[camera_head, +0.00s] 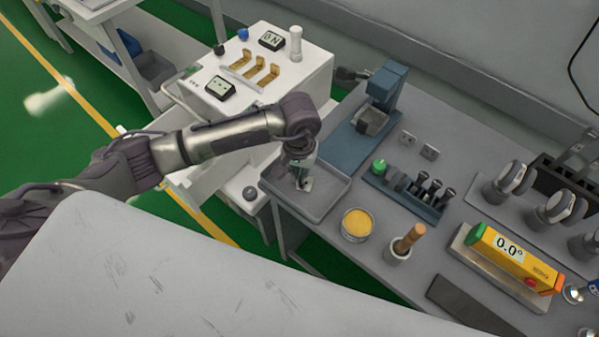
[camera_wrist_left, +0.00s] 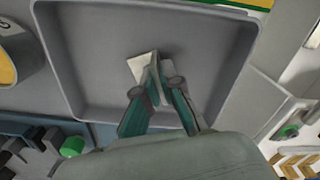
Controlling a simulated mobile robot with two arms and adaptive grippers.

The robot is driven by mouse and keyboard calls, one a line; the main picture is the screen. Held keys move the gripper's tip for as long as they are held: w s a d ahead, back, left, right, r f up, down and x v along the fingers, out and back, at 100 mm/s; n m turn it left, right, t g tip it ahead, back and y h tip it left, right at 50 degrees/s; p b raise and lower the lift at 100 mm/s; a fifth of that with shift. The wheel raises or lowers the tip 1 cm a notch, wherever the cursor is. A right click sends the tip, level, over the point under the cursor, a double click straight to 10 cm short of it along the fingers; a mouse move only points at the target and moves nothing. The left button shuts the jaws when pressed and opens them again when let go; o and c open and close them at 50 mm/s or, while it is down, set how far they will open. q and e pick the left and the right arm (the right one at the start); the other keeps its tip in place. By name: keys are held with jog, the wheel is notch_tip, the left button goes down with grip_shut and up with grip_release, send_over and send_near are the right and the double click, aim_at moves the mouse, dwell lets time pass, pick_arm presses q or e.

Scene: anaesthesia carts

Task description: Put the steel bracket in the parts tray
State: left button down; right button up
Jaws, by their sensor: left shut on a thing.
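The parts tray (camera_head: 333,188) is a shallow grey tray at the left end of the grey bench; it also fills much of the left wrist view (camera_wrist_left: 92,62). My left gripper (camera_head: 302,172) reaches down over the tray. In the left wrist view its two fingers (camera_wrist_left: 157,82) are closed together on the steel bracket (camera_wrist_left: 142,67), a small pale metal piece. The bracket shows as a small light shape below the fingers in the head view (camera_head: 305,184). It is within the tray's outline; I cannot tell whether it touches the tray floor. My right gripper is not in view.
A blue press-like fixture (camera_head: 385,90) stands behind the tray. A blue rack (camera_head: 405,190) of dark-topped tools, a yellow-filled tin (camera_head: 357,223) and a cup with a wooden handle (camera_head: 398,250) stand to its right. A white cart (camera_head: 300,85) stands behind and left.

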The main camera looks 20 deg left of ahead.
pick_arm(q)
jog(key=c, duration=1.3)
grip_release()
jog(key=shift+r+p, duration=0.1)
jog(key=shift+p, duration=0.2)
notch_tip(320, 180, up, 12)
jog(key=shift+r+b, duration=0.1)
jog(key=shift+b, duration=1)
